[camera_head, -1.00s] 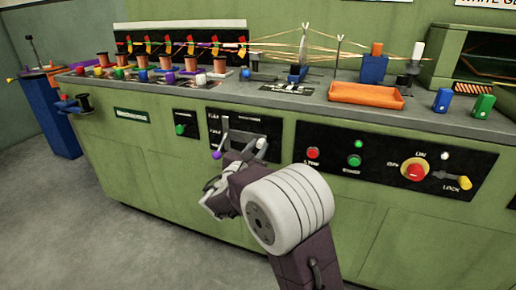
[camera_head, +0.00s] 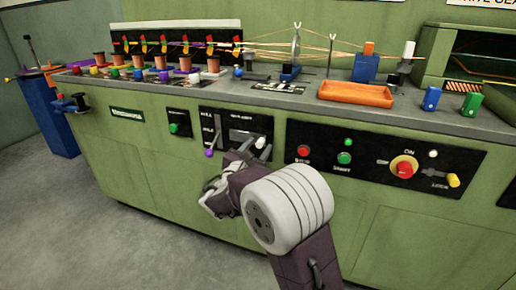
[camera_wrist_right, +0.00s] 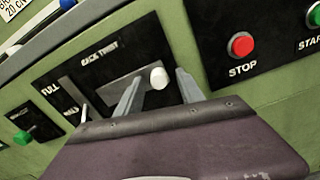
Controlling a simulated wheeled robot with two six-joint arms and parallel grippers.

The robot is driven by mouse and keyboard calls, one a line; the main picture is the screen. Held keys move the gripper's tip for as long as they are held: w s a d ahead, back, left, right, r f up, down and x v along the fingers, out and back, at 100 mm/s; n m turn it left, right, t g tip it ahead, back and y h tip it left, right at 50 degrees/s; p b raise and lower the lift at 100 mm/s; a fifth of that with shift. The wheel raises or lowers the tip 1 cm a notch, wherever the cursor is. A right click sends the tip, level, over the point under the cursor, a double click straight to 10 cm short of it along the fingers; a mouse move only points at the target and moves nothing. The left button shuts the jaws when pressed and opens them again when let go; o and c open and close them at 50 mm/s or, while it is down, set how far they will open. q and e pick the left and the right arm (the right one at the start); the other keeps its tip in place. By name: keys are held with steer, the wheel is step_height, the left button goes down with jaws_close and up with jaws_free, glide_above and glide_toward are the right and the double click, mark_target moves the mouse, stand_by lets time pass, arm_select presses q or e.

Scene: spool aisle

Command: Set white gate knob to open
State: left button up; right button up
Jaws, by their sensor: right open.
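A white round knob (camera_wrist_right: 159,78) shows in the right wrist view on the black panel (camera_wrist_right: 102,75) with lettering that looks like "BACK TWIST". My right gripper (camera_wrist_right: 158,82) is open, with one finger on each side of the knob; I cannot tell whether either touches it. In the head view the right gripper (camera_head: 255,147) is in front of the same panel (camera_head: 209,122), and its wrist hides the lower part. I can read no "open" mark. My left gripper is not in view.
A purple knob (camera_head: 208,153) sits left of the gripper and a green knob (camera_head: 174,128) farther left. To the right are a red stop button (camera_head: 303,150), a green start button (camera_head: 344,158) and a red-and-yellow knob (camera_head: 404,167). An orange tray (camera_head: 356,101) lies on the bench above.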

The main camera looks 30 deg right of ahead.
steer(key=shift+s+a, duration=0.15)
steer(key=shift+a, duration=0.05)
steer(key=p+v, duration=0.3)
steer(key=v, duration=0.5)
steer(key=shift+s+a+p, duration=0.2)
steer(key=shift+s+p, duration=0.1)
steer(key=shift+p, duration=0.05)
